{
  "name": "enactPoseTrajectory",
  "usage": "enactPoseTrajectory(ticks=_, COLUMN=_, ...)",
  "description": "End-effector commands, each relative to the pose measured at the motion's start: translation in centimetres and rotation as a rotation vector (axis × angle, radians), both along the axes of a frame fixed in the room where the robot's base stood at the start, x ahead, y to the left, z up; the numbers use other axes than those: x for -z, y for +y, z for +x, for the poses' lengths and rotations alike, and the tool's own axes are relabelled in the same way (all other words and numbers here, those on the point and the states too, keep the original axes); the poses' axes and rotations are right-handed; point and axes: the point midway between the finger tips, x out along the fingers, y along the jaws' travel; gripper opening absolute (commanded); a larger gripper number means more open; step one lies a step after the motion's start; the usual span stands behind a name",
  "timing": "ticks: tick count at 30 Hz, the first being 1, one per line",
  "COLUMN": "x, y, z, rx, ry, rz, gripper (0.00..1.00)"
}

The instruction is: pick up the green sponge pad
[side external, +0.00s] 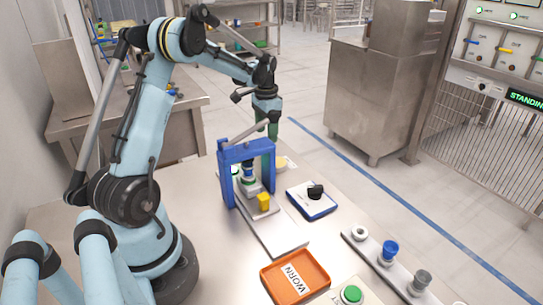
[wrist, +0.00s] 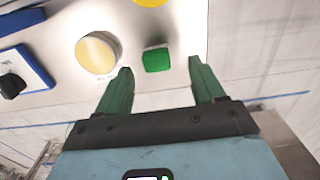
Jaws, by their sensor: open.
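The green sponge pad (wrist: 156,60) is a small green square on the pale surface in the wrist view. My gripper (wrist: 160,66) is open, with its green fingers spread and the pad showing between the fingertips. Whether the fingers are level with the pad I cannot tell. In the side view my gripper (side external: 270,150) points down behind the blue press frame, which partly hides the fingers. I cannot make out the pad for certain there.
A pale yellow round pad (wrist: 97,54) lies left of the green pad. The blue frame (side external: 227,180) stands close to my gripper.

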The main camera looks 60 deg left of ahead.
Motion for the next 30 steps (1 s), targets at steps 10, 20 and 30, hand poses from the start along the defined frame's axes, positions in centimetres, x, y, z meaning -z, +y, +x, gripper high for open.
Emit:
enactPoseTrajectory(ticks=10, x=4.3, y=-0.5, z=0.1, rx=0.0, ry=-0.001, rz=0.0, gripper=0.68)
enactPoseTrajectory(ticks=20, x=4.5, y=-0.5, z=0.1, rx=0.0, ry=-0.001, rz=0.0, gripper=0.57)
enactPoseTrajectory(ticks=30, x=4.4, y=-0.5, z=0.1, rx=0.0, ry=-0.001, rz=0.0, gripper=0.13)
